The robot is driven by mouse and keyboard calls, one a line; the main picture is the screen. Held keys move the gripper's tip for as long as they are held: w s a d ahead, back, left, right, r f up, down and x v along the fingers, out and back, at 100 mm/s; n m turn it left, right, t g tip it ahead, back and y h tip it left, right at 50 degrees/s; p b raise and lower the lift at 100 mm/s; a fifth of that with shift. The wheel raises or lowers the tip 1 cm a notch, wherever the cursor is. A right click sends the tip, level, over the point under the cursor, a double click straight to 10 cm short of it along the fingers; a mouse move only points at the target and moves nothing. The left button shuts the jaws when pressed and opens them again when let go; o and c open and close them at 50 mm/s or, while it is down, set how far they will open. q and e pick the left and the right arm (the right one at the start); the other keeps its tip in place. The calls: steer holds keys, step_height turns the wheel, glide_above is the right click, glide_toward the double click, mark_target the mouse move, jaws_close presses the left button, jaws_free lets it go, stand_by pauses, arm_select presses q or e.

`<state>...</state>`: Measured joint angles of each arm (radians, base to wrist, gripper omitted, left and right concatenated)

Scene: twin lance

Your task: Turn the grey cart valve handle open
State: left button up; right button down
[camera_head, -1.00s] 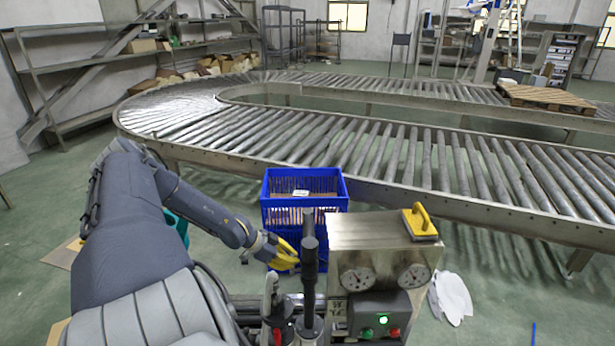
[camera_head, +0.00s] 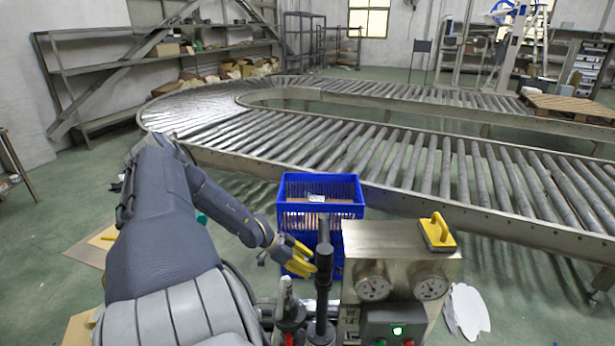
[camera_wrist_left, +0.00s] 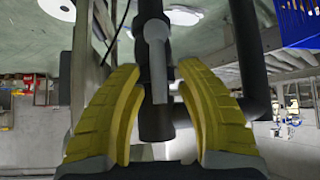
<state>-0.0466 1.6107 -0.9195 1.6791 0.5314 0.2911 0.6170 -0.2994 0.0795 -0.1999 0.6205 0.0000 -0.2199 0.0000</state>
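The grey valve handle (camera_wrist_left: 157,70) shows in the left wrist view as a round hub with a flat lever hanging down, in front of a dark vertical pipe (camera_wrist_left: 153,125). In the head view a black upright post (camera_head: 324,265) stands at the left side of the metal cart box (camera_head: 385,242); I cannot make out the handle on it there. My left gripper (camera_head: 305,259) is just left of the post. In the left wrist view its yellow fingers (camera_wrist_left: 160,95) are apart, with the handle showing between them; I see no contact. My right gripper is out of view.
Two gauges and a panel with a green light (camera_head: 398,330) are on the cart front. A yellow-handled block (camera_head: 437,234) sits on top. A blue crate (camera_head: 320,188) stands behind the post. A roller conveyor (camera_head: 400,160) curves across the back.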

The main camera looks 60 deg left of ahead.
arm_select(q)
steer(key=shift+s, duration=0.15)
steer(key=shift+s+a+r, duration=0.2)
steer(key=shift+s, duration=0.1)
steer(key=v, duration=1.1)
steer(key=shift+r, duration=0.15)
